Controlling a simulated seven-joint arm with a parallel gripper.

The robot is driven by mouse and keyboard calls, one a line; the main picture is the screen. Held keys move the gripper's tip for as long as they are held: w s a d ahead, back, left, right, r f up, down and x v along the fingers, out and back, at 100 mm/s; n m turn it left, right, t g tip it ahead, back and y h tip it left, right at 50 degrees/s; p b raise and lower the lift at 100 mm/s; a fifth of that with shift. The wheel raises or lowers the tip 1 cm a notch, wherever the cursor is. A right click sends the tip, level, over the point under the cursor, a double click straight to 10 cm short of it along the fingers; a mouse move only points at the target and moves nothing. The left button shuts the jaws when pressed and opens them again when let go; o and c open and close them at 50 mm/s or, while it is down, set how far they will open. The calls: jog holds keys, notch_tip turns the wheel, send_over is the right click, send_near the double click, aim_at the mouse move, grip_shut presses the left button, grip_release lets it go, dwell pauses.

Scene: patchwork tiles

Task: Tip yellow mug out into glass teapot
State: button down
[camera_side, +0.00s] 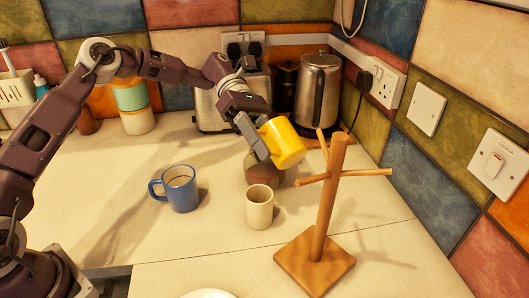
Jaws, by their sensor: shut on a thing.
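The yellow mug (284,142) is in the air right of the middle, tilted well over. My gripper (259,142) is shut on it at its left side. Below the mug and gripper is a low, rounded, brownish see-through vessel (264,174), which looks like the glass teapot. My gripper and the mug cover its upper part, so its opening is hidden. The mug is above it and looks apart from it. I cannot tell whether anything is coming out of the mug.
A cream cup (260,212) stands just in front of the vessel. A wooden mug tree (325,210) stands close on the right. A blue mug (181,190) is to the left. A kettle (317,92) and toaster (208,108) stand behind. The left counter is fairly clear.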

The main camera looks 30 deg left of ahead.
jog(key=y, duration=0.1)
jog(key=t+y, duration=0.1)
jog(key=d+r+y, duration=0.1)
jog(key=shift+s+d+t+y, duration=0.1)
jog(key=shift+s+t+y, duration=0.2)
jog(key=shift+y, duration=0.1)
jog(key=shift+s+d+f+t+y+b, duration=0.3)
jog(key=shift+d+t+y, duration=0.4)
jog(key=shift+y, duration=0.65)
jog(key=shift+s+d+f+t+y+b, duration=0.3)
jog(key=shift+d+t+y, duration=0.2)
jog(key=shift+d+y, duration=0.65)
jog(key=shift+s+d+f+t+y+b, duration=0.2)
jog(key=shift+s+d+t+y+b, duration=0.3)
jog(key=shift+y, duration=1.1)
